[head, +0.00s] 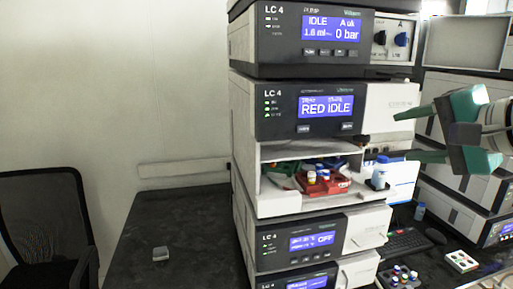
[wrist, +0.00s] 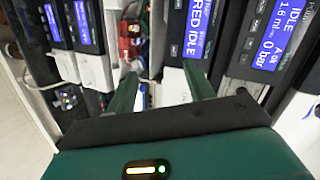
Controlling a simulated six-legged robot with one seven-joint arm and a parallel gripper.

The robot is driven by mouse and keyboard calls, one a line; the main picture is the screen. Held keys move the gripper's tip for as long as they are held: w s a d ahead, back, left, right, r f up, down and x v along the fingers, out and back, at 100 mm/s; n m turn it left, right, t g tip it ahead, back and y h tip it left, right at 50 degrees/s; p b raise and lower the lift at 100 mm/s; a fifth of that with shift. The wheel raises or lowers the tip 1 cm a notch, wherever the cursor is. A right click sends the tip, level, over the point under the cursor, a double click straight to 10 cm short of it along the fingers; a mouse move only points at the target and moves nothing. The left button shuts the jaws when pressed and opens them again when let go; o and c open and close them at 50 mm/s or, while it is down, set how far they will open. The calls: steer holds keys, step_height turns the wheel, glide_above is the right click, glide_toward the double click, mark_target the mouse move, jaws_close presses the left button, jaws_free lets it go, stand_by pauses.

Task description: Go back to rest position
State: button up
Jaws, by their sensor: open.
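My gripper (head: 401,136) is teal and stands at the right of the instrument stack in the head view, its fingers pointing left toward the stack. It is open, and nothing shows between the fingers. In the wrist view my gripper (wrist: 162,74) has its two fingers apart, facing the stack's panels. The column stack (head: 308,112) has several LC 4 units with blue screens. One reads RED IDLE. Below that screen is an open compartment holding a red tray (head: 334,188) with white-capped vials on it. The tray also shows in the wrist view (wrist: 128,52).
A blue-capped bottle (head: 379,173) stands at the right of the open compartment. A second stack (head: 455,190) is behind my gripper. A keyboard (head: 407,243) and vial racks lie on the right bench. The dark bench (head: 185,240) at left is mostly clear, beside a chair (head: 42,215).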

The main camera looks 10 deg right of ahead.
steer(key=s+a+f+n+g+h, duration=0.1)
steer(key=a+f+n, duration=0.3)
steer(key=f, duration=0.6)
steer(key=s+a+f+n+g+h, duration=0.1)
steer(key=a+f+n+g, duration=0.3)
steer(key=a+f, duration=0.4)
steer(key=s+a+f+n+g, duration=0.2)
steer(key=a+f+n, duration=0.3)
steer(key=f, duration=0.8)
steer(key=shift+s+a+f+g+h, duration=0.3)
steer(key=shift+s+a+g+h, duration=0.15)
steer(key=shift+a, duration=0.25)
steer(key=c, duration=0.4)
steer(key=shift+o, duration=0.2)
steer(key=shift+a, duration=0.1)
